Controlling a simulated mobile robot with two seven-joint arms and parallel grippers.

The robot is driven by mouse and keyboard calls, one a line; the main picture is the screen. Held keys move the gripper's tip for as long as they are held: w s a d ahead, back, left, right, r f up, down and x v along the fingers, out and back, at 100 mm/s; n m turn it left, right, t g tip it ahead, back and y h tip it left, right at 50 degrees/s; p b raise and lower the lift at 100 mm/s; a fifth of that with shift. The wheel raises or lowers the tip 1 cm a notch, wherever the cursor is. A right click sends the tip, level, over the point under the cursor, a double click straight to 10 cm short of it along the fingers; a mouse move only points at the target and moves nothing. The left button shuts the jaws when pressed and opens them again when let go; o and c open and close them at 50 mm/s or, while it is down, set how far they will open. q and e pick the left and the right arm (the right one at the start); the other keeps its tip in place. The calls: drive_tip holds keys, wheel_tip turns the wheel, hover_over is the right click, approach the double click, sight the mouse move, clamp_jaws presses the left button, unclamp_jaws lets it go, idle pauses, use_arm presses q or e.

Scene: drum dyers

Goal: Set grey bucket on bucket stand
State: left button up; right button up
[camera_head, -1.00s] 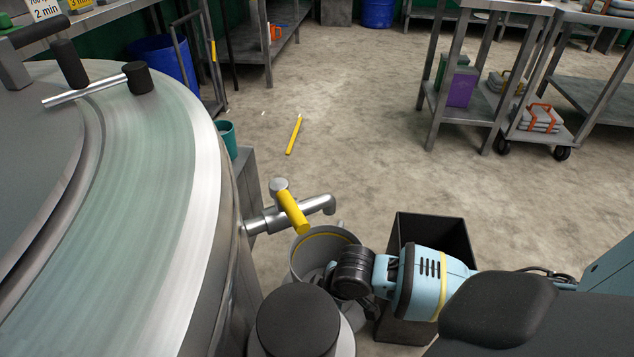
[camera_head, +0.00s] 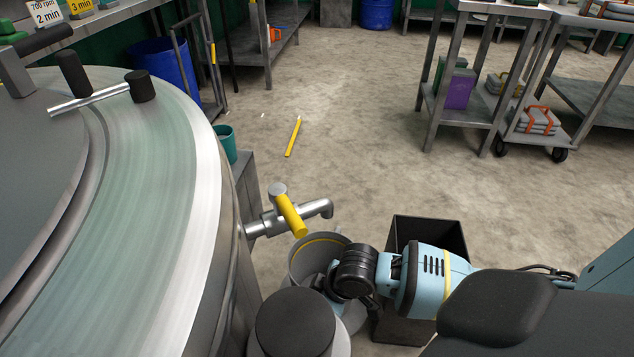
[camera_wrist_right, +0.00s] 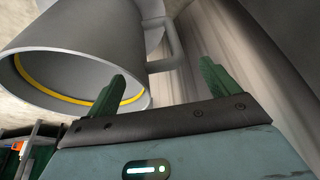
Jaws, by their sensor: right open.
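The grey bucket (camera_head: 305,267) has a yellow ring inside its rim and is below the yellow-handled tap, partly hidden by my right wrist in the head view. In the right wrist view the grey bucket (camera_wrist_right: 95,40) appears tilted, its mouth facing lower left, with its side handle (camera_wrist_right: 173,45) reaching toward the gap between my fingers. My right gripper (camera_wrist_right: 163,76) is open, its green fingers apart near that handle. In the head view its fingers are mostly hidden behind the wrist. I cannot clearly make out the bucket stand. My left gripper is not in view.
The tap (camera_head: 290,216) juts from the large round drum (camera_head: 205,190) on the left. A black open bin (camera_head: 428,235) stands just behind my right arm. Shelves (camera_head: 490,80) and a blue barrel (camera_head: 376,14) are farther back. The middle floor is clear, except for a yellow stick (camera_head: 293,137).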

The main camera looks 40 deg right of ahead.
drive_tip(key=p+v, duration=0.2)
drive_tip(key=v, duration=0.3)
drive_tip(key=shift+s+r, duration=0.1)
drive_tip(key=shift+r, duration=0.15)
idle(0.7)
